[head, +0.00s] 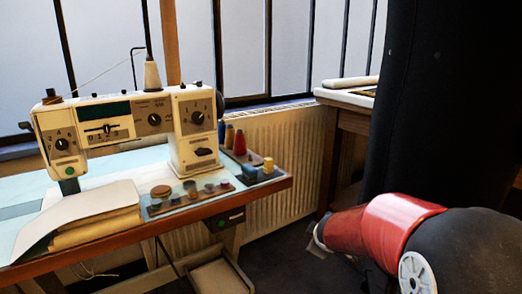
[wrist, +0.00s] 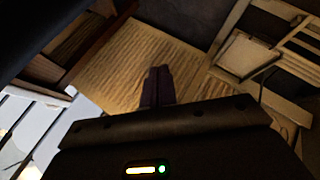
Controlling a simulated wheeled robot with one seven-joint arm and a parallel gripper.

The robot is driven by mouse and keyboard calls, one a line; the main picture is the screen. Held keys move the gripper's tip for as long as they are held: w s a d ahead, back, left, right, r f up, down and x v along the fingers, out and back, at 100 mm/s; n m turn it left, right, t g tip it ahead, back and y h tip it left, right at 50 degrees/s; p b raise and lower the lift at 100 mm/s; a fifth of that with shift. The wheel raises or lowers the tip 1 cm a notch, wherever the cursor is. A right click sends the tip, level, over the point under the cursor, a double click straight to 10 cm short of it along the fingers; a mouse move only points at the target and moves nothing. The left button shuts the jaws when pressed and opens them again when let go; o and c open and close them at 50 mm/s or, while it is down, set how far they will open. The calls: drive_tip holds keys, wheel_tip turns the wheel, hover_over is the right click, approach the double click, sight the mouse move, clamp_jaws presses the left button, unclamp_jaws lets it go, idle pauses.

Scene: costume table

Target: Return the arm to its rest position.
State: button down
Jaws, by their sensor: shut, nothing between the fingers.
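My arm shows at the lower right of the head view as a red and black link. The end of the arm is mostly hidden behind it there. My gripper (wrist: 158,86) shows in the wrist view, with its two dark fingers together and nothing between them. It is in free air, and the ribbed radiator (wrist: 205,45) is behind it.
A sewing machine (head: 120,125) stands on the table (head: 262,192) at the left, with thread spools (head: 239,142) at its right end. The radiator also shows under the window. A wooden side table (head: 340,122) stands behind my arm. A tall dark form (head: 430,100) rises at the right.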

drive_tip(key=s+d+r+m+h, duration=0.2)
drive_tip(key=s+d+r+m, duration=0.15)
drive_tip(key=s+r, duration=0.35)
drive_tip(key=s+a+m+g+y, duration=0.1)
drive_tip(key=s+m, duration=0.3)
drive_tip(key=s, duration=0.8)
drive_tip(key=s+a+m+g+y, duration=0.1)
drive_tip(key=s+a+m+g, duration=0.1)
drive_tip(key=s, duration=1)
drive_tip(key=shift+a+m+g+y, duration=0.3)
drive_tip(key=shift+a+m+y, duration=0.1)
drive_tip(key=shift+a+m, duration=0.35)
drive_tip(key=shift+d+f, duration=0.1)
